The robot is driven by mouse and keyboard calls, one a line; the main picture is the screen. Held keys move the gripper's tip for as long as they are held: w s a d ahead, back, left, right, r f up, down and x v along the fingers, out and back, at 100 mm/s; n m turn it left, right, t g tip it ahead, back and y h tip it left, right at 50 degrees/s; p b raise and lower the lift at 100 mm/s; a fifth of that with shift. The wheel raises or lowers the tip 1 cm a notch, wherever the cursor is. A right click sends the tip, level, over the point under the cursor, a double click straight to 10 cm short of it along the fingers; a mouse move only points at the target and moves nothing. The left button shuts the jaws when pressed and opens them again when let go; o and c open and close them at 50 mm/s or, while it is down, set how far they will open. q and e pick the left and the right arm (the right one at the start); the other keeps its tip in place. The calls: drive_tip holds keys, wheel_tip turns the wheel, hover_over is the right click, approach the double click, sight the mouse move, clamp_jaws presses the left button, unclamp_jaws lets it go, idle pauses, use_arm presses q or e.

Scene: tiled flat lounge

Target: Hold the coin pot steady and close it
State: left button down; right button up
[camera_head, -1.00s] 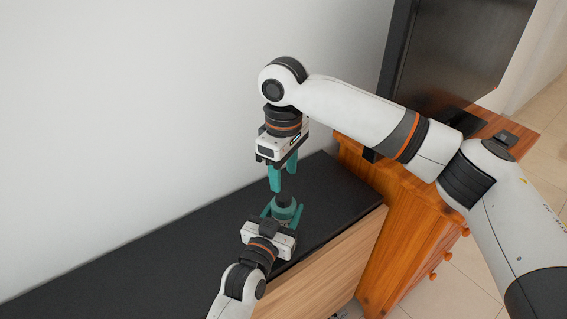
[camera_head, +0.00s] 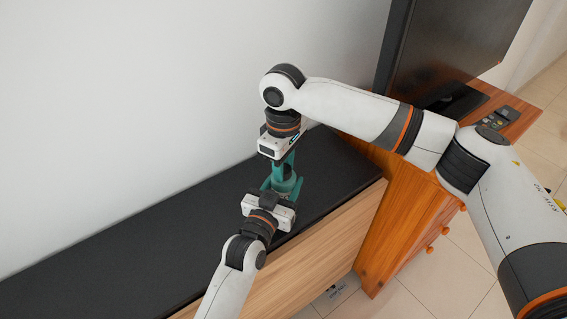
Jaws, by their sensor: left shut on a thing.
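The coin pot (camera_head: 286,186) is small, greenish-grey and upright on the black cabinet top (camera_head: 130,248). My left gripper (camera_head: 282,188) comes from the near side and is shut on the pot, one teal finger on each side. My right gripper (camera_head: 282,167) points down from above, its teal fingers at the top of the pot. The pot's dark top, seen in the earlier frame, is now hidden behind these fingers. I cannot tell whether the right fingers grip it or whether the pot is closed.
A white wall (camera_head: 150,90) rises behind the low cabinet. An orange wooden cabinet (camera_head: 400,228) with a dark screen (camera_head: 448,45) stands on the right. The black top to the left of my grippers is clear. The floor is tiled.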

drive_tip(key=shift+c, duration=1.2)
drive_tip(key=o, duration=1.2)
drive_tip(key=shift+c, duration=0.2)
wheel_tip(320, 180, up, 12)
